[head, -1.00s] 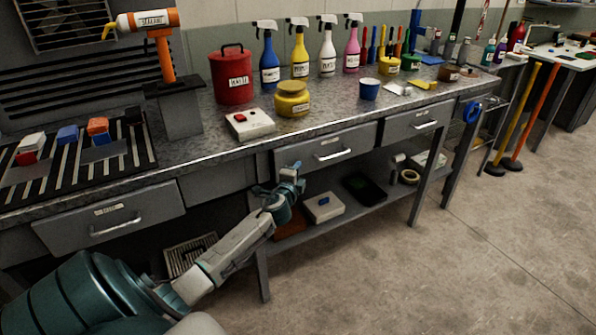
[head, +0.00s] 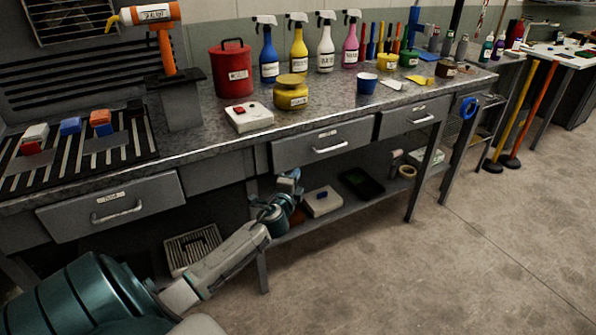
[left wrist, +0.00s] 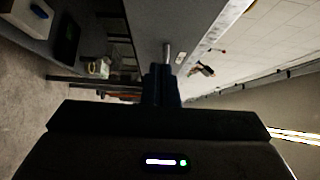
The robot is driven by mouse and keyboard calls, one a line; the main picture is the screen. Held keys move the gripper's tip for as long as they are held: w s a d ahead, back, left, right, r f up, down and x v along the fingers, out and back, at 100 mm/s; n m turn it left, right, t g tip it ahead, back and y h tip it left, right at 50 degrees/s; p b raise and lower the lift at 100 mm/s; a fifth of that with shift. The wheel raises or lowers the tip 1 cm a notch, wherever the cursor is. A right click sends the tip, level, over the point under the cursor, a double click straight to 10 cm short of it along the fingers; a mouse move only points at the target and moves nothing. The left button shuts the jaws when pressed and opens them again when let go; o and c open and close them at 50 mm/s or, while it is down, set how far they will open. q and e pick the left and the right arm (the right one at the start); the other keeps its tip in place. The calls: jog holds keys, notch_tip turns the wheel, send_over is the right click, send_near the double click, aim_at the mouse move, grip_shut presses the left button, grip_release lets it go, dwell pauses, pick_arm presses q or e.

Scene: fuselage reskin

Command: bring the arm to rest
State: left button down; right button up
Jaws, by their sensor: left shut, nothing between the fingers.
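My left arm comes in from the lower left of the head view. Its left gripper (head: 294,176) is in front of the workbench (head: 225,172), below the drawer fronts and above the lower shelf. In the left wrist view the gripper (left wrist: 162,72) shows dark, with its fingers together and nothing between them. It stands apart from the bench items. My right gripper is in neither view.
A drawer with a handle (head: 330,148) is just above the gripper. The lower shelf holds a white box (head: 322,202) and a dark tray (head: 361,184). Spray bottles, a red pot (head: 232,75) and a yellow jar (head: 291,93) stand on top.

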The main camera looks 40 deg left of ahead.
pick_arm(q)
jog(key=shift+r+v, duration=0.15)
jog(key=shift+v, duration=1.2)
jog(key=shift+r+v, duration=0.1)
jog(key=shift+v, duration=1.25)
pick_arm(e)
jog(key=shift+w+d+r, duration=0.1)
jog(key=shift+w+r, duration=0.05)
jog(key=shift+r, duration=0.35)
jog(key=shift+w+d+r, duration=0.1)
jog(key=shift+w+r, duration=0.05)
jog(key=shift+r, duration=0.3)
pick_arm(q)
jog(key=shift+d, duration=0.2)
